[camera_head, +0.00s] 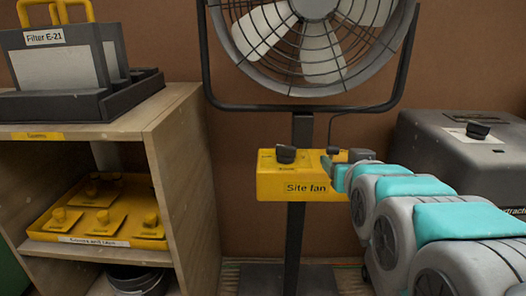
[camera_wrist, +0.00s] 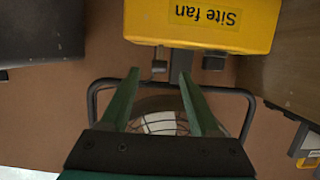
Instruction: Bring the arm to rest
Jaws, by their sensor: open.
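My arm (camera_head: 395,205) reaches in from the right in the head view, its far end beside the yellow "Site fan" box (camera_head: 290,187). My gripper's fingers are not clearly visible there. In the wrist view my gripper (camera_wrist: 160,73) is open, with two green fingers spread apart and nothing held. The box (camera_wrist: 200,24) appears upside down beyond the fingertips there. A dark knob (camera_head: 286,154) sits on top of the box.
A large caged fan (camera_head: 315,45) stands behind the box on a dark post. A wooden shelf (camera_head: 185,185) on the left holds a filter (camera_head: 62,68) and a yellow tray (camera_head: 60,236). A grey machine (camera_head: 425,140) with a dark knob (camera_head: 478,130) stands at right.

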